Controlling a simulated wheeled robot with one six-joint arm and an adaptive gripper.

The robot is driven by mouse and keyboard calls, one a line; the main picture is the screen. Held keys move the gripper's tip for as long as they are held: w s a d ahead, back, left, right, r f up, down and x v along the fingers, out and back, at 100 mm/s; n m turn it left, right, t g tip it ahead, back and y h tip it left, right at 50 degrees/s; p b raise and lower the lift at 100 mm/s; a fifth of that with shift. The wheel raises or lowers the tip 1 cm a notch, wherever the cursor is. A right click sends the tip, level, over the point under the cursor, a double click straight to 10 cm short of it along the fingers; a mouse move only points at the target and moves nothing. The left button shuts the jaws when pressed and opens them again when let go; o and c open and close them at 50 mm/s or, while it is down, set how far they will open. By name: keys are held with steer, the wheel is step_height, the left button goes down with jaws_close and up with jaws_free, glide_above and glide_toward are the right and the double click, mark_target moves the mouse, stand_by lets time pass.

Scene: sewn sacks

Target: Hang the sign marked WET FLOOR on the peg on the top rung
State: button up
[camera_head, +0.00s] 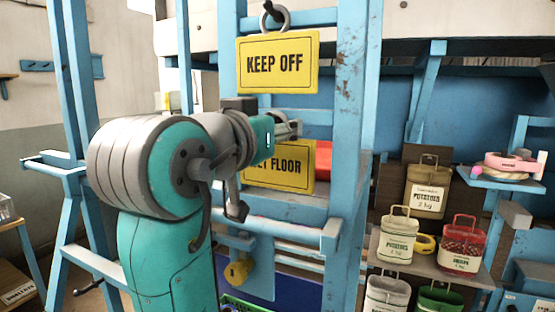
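The yellow WET FLOOR sign (290,178) is in the middle of the head view, upright below the other sign. My arm covers its upper left part and the start of its lettering; its ring is hidden. My gripper (291,128) is just above and in front of this sign's top edge. I cannot tell whether it touches the sign or is closed on its ring. A yellow KEEP OFF sign (277,63) hangs above by a grey ring (275,20) on a dark peg (268,7) at the top of the blue ladder frame (349,100).
At the right, shelves (408,260) hold several small sacks, including a red one (462,246). A blue side shelf (500,181) carries a pink item (511,164). A yellow padlock-like item (238,272) hangs low on the frame. A blue post stands left of my arm.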

steer(key=shift+r, duration=0.7)
stand_by(0.8)
steer(key=shift+s+a, duration=0.1)
steer(key=shift+s, duration=0.05)
steer(key=v, duration=0.7)
stand_by(1.6)
steer(key=shift+s, duration=0.1)
